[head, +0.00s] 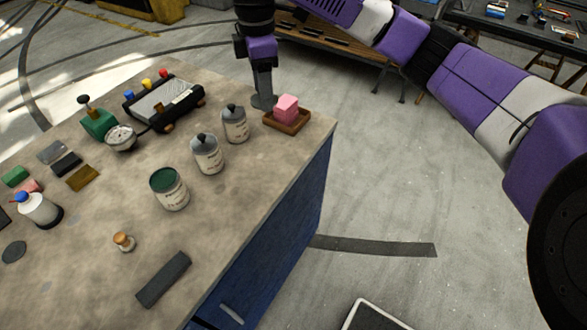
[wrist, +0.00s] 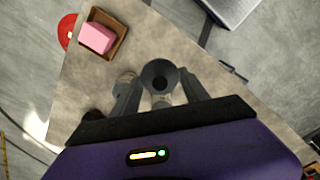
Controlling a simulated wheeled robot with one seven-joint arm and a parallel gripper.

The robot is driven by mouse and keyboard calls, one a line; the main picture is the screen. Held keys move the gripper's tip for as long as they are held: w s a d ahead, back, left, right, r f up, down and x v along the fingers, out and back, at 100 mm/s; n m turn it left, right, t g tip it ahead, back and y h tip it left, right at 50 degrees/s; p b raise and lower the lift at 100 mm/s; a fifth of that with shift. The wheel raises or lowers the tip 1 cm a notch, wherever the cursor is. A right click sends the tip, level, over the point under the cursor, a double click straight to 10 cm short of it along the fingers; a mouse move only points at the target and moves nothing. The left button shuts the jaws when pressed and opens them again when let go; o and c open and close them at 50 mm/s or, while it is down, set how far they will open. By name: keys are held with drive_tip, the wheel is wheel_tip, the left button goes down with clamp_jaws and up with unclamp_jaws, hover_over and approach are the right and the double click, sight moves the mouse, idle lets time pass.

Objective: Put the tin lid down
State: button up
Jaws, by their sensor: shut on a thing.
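My gripper (head: 263,85) points down at the far right part of the workbench, left of a wooden tray. It is shut on the tin lid (head: 264,102), a grey disc low at the bench top. I cannot tell whether the lid touches the bench. In the wrist view the lid (wrist: 160,73) is a grey round with a dark centre between the fingers. A tin with green showing at its top (head: 169,188) stands nearer the front. Two other tins, one in the middle (head: 208,155) and one further back (head: 235,126), have grey tops with black knobs.
The wooden tray (head: 299,124) holds a pink block (head: 286,108) close to the bench's right edge. A black-framed device (head: 165,102) stands left of the gripper.

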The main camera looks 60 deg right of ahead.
hover_over(273, 160)
drive_tip(key=shift+m, duration=0.3)
wheel_tip(273, 160, down, 15)
drive_tip(key=shift+f+p, duration=0.1)
drive_tip(key=shift+p, duration=0.3)
drive_tip(key=shift+f, duration=2.45)
drive_tip(key=shift+f, duration=0.15)
drive_tip(key=o, duration=1.3)
wheel_tip(273, 160, up, 12)
drive_tip(key=shift+r+b, duration=0.2)
drive_tip(key=shift+b, duration=0.5)
